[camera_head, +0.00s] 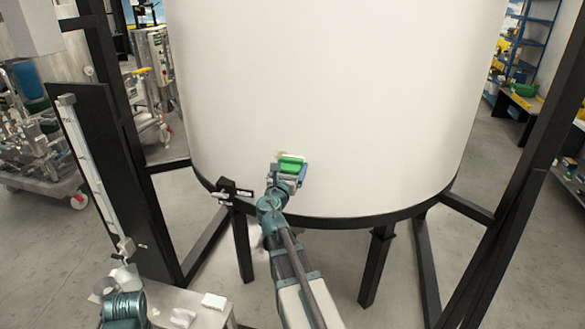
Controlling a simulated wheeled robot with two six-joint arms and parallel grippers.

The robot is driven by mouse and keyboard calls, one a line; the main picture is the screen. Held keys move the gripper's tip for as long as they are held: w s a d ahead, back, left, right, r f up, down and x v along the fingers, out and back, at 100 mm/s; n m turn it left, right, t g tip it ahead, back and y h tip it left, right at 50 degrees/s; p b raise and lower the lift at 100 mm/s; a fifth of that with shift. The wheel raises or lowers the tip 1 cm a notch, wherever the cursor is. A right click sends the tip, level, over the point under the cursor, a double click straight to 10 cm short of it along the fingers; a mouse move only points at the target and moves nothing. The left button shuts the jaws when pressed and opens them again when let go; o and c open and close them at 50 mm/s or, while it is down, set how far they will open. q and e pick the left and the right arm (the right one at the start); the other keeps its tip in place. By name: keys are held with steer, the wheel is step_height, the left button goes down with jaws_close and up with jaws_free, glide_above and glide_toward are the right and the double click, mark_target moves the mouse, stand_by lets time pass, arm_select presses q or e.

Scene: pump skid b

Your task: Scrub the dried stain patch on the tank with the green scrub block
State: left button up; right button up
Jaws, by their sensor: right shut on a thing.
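The tank (330,90) is a large white cylinder filling the middle of the view. The green scrub block (292,162) is at the tank's lower front wall. My right gripper (290,170) is shut on the block and holds it at the wall; whether the block touches it I cannot tell. A small brownish mark (281,154) shows at the block's upper left edge and looks like part of the stain patch; the rest is hidden or too faint. My left arm's teal part shows at the lower left, but its jaws are not clear.
A black valve (232,190) sticks out at the tank's lower rim, left of my right gripper. Black frame posts (505,200) stand on both sides. A dark panel with a level gauge (88,165) is at left. A bench (180,300) with white items is below it.

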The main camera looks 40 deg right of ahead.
mark_target(282, 162)
steer(key=shift+w+a, duration=1.1)
steer(key=shift+w, duration=0.1)
steer(key=shift+w+a, duration=0.6)
steer(key=shift+w, duration=0.2)
steer(key=shift+w+a, duration=0.55)
steer(key=shift+w, duration=0.25)
steer(key=shift+d+r+p, duration=0.1)
steer(key=shift+r+p, duration=0.4)
steer(key=shift+s+d, duration=1.2)
steer(key=shift+s, duration=0.3)
steer(key=shift+s+d+f, duration=0.1)
steer(key=shift+s+d, duration=1.15)
steer(key=shift+s, duration=0.3)
steer(key=shift+w+a, duration=0.1)
steer(key=shift+w, duration=0.05)
